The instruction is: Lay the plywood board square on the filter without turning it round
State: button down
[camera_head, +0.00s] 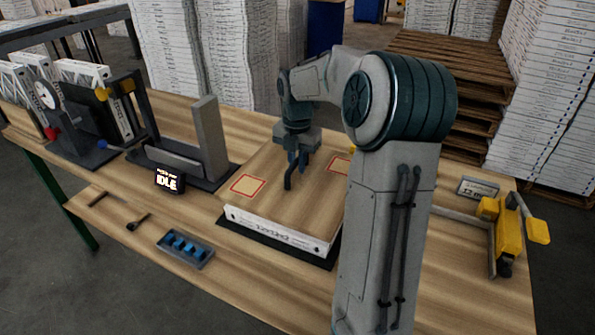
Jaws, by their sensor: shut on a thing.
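The plywood board (270,205) is a flat light-brown sheet with red-outlined squares near its left and right sides. It lies level over the white filter (277,232), whose printed front side shows below it. Their front edges look nearly in line; I cannot tell whether a thin gap remains between them. The filter sits on a dark mat (260,243). My gripper (292,178) is over the middle of the board, pointing down, shut on a dark handle-like part there. My arm hides the board's right front part and the filter's right end.
A grey upright stand (209,138) and a small display reading IDLE (169,181) are on the left. A blue-slotted tray (185,248) and small tools lie in front. A yellow tool (508,231) and a label sign (478,187) are on the right. Stacks stand behind the table.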

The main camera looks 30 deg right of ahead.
aim_at(297, 172)
jog(key=shift+w+d+f, duration=0.35)
jog(key=shift+w+f, duration=0.1)
jog(key=shift+w, duration=0.2)
jog(key=shift+f+p, duration=0.35)
jog(key=shift+f, duration=1.55)
jog(key=c, duration=1.4)
grip_release()
jog(key=shift+s+f, duration=0.1)
